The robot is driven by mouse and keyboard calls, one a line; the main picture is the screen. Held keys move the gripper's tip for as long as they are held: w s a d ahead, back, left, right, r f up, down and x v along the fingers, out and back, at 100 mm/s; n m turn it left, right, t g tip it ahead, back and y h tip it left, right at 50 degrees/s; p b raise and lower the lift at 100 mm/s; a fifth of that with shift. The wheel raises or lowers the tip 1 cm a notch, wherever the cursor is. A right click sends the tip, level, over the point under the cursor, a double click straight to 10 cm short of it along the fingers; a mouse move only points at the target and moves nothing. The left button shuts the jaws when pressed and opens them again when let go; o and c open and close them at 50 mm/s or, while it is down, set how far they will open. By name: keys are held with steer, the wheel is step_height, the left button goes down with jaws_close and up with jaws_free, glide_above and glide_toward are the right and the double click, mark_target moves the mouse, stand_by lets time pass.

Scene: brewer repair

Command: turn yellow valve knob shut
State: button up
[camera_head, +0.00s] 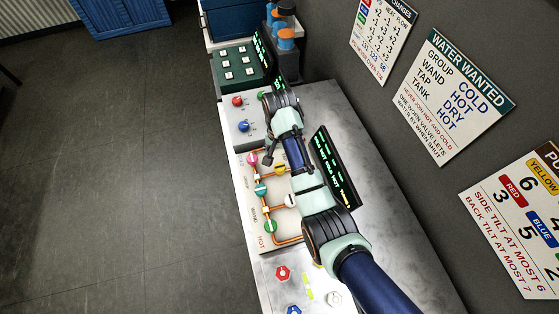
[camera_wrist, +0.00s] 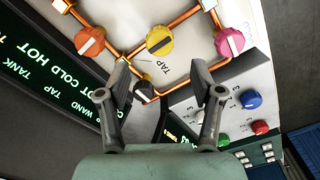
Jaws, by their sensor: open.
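In the head view the yellow knob (camera_head: 281,169) shows beside my arm, partly covered. My gripper (camera_wrist: 160,80) is open and empty, its two fingers spread to either side below the knob in the wrist view, apart from it. In the head view my gripper (camera_head: 271,155) is over the upper part of the valve panel, close to the pink and yellow knobs.
A pink knob (camera_wrist: 229,42) and an orange knob (camera_wrist: 90,41) flank the yellow one. A dark knob (camera_wrist: 145,90) lies between my fingers' outlines. Teal (camera_head: 261,189) and green (camera_head: 270,226) knobs sit lower on the panel. A black display (camera_head: 335,165) with green text stands right of the panel.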

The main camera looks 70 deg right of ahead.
mark_target(280, 167)
step_height(280, 167, down, 8)
steer(key=shift+r+b, duration=0.15)
steer(key=shift+b, duration=0.25)
steer(key=c, duration=1.1)
